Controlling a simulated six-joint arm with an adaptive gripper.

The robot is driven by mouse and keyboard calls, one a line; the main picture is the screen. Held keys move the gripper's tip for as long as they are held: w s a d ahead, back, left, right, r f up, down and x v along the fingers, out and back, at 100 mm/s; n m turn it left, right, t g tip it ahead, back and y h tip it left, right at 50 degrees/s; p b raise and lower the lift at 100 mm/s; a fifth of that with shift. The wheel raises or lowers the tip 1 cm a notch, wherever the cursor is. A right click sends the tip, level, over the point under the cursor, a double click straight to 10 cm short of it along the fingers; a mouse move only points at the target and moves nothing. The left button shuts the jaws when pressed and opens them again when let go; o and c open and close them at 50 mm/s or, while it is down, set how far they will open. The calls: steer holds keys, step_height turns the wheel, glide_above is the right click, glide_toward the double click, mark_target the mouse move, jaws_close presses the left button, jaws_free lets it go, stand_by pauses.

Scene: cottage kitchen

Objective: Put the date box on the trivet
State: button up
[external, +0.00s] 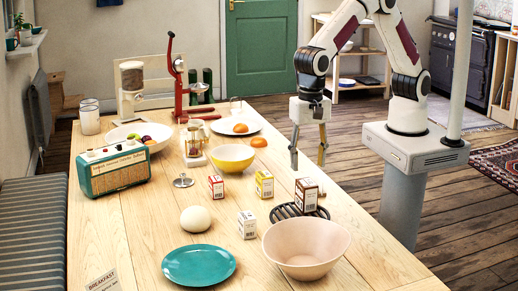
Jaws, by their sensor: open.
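The trivet (286,214) is a dark, round, slatted rack on the table, just behind a large pale bowl. A small box with brown and white sides (306,195) stands upright on the trivet. It may be the date box, but its label is too small to read. My gripper (308,163) points down above and slightly behind this box, with its fingers apart and nothing between them. Similar small boxes stand to the left: a red and white one (216,187), a yellow and white one (264,184) and a white and dark one (247,225).
The pale bowl (306,247) stands close in front of the trivet. A teal plate (199,265), a whitish ball (196,219), a yellow bowl (232,157) and a green radio (117,168) are also on the table. The table's right edge beyond the trivet is clear.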

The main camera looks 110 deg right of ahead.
steer(key=s+d+r+n+t, duration=0.3)
steer(key=s+d+r+n, duration=0.6)
steer(key=d+r, duration=0.6)
steer(key=s+d+r+n+t, duration=0.1)
steer(key=s+d+n, duration=0.3)
steer(key=s, duration=0.5)
steer(key=s+d+r+n+t, duration=0.1)
steer(key=s+d+n, duration=0.3)
steer(key=s, duration=0.5)
steer(key=shift+s+r+n+t, duration=0.3)
steer(key=shift+r+n, duration=0.1)
steer(key=shift+n, duration=0.1)
